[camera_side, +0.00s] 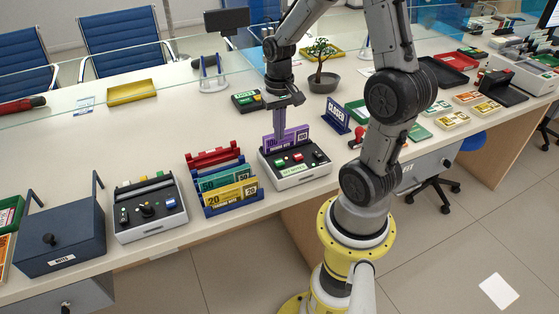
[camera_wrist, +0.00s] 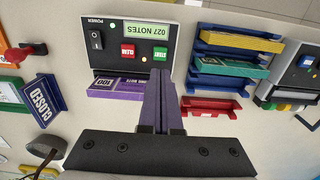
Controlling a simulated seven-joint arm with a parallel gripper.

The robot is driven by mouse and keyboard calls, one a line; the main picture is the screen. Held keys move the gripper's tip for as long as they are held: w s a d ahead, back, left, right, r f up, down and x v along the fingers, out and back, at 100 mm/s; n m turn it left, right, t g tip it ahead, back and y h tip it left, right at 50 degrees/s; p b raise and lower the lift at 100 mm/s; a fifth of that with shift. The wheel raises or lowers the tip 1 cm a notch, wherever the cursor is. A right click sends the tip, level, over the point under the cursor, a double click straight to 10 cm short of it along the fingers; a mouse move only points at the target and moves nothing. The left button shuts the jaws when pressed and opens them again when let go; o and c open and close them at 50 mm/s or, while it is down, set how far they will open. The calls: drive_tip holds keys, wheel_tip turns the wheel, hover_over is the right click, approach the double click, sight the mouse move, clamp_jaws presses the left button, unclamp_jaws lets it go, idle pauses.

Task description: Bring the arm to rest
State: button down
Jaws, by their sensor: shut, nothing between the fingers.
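My gripper (camera_side: 279,136) points down above the back of the note-counting machine (camera_side: 297,177), with its fingers pressed together and nothing held. In the wrist view the shut fingers (camera_wrist: 163,78) reach toward the machine (camera_wrist: 132,62), whose display reads "027 NOTES". A purple 100 bundle (camera_side: 298,133) stands in the back of the machine. It also shows in the wrist view (camera_wrist: 115,87), beside the fingers. I cannot tell whether the fingers touch the bundle or the machine. My arm is bent forward over the counter.
A blue rack (camera_side: 233,208) with green 50 and yellow 20 bundles stands left of the machine, with a red holder (camera_side: 212,157) behind. A "CLOSED" sign (camera_side: 336,115), red-handled stamp (camera_side: 359,136) and potted plant (camera_side: 322,75) stand to the right. A glass screen crosses the counter behind.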

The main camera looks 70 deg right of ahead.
drive_tip(key=shift+r, duration=0.35)
drive_tip(key=w+a+r+n+t+h, duration=0.1)
drive_tip(key=a+r+n+t, duration=0.35)
drive_tip(key=a+r, duration=0.65)
drive_tip(key=s+a+r+n+t+y, duration=0.1)
drive_tip(key=s+a+n, duration=0.3)
drive_tip(key=s, duration=0.4)
drive_tip(key=shift+s+a+r, duration=0.35)
drive_tip(key=shift+a+r, duration=0.2)
drive_tip(key=shift+a, duration=0.25)
drive_tip(key=shift+n, duration=0.25)
idle(2.6)
